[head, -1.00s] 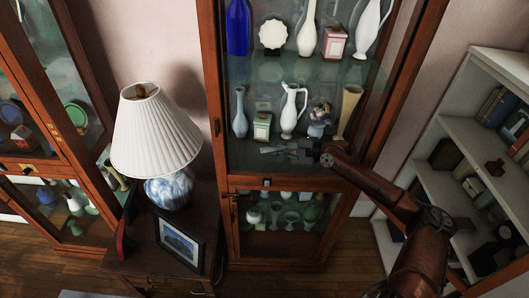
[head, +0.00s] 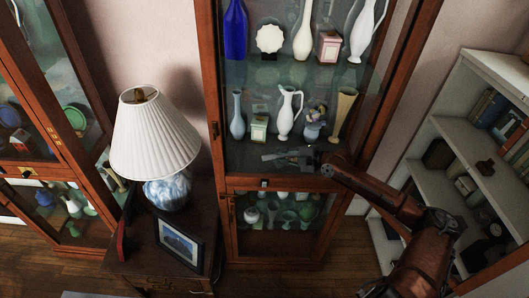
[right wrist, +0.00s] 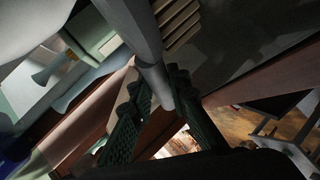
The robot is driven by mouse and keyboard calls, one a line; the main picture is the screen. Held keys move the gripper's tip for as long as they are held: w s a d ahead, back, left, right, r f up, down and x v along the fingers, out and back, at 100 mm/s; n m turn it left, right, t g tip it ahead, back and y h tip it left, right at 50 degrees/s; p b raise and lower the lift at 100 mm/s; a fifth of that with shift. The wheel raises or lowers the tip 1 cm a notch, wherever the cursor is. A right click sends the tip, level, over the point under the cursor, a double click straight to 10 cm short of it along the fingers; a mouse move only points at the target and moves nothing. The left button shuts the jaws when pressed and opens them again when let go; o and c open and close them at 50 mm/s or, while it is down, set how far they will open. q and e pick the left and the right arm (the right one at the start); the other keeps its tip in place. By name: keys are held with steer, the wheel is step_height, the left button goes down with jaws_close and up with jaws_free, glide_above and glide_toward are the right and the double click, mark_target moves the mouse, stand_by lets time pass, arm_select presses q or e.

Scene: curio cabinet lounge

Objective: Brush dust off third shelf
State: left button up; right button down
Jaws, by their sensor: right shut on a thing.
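My right gripper (head: 290,158) reaches in at the front of the middle cabinet's shelf (head: 250,160), below the vases standing there. In the right wrist view its dark ridged fingers (right wrist: 165,112) are shut around a grey rod-like handle (right wrist: 143,35). On this shelf stand a pale blue vase (head: 237,114), a small green-labelled box (head: 259,128), a white pitcher (head: 288,112), a floral vase (head: 314,122) and a tan vase (head: 342,112). Dust cannot be made out. My left gripper is out of view.
The shelf above holds a cobalt vase (head: 236,28), a white plate (head: 270,38) and a pink box (head: 330,46). A lamp (head: 155,135) and framed picture (head: 179,243) stand on a side table at left. A bookcase (head: 455,135) stands at right.

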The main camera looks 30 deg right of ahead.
steer(key=shift+s+a+r+p, duration=0.25)
steer(key=shift+s+r+p, duration=0.2)
steer(key=shift+s+p, duration=0.3)
steer(key=shift+s+a+r+n+p, duration=0.2)
steer(key=shift+s+a+n+p, duration=0.1)
steer(key=shift+s+p, duration=0.3)
steer(key=shift+s+a+p, duration=0.3)
steer(key=shift+s+p, duration=0.1)
steer(key=shift+p, duration=0.25)
steer(key=shift+s+a+p, duration=0.2)
steer(key=shift+s+p, duration=0.1)
steer(key=shift+s+a+f+n+p, duration=0.3)
steer(key=shift+s+f+p, duration=0.1)
steer(key=shift+s, duration=0.3)
steer(key=shift+s+f, duration=0.2)
step_height(320, 180, up, 6)
steer(key=p, duration=0.4)
steer(key=shift+s, duration=0.15)
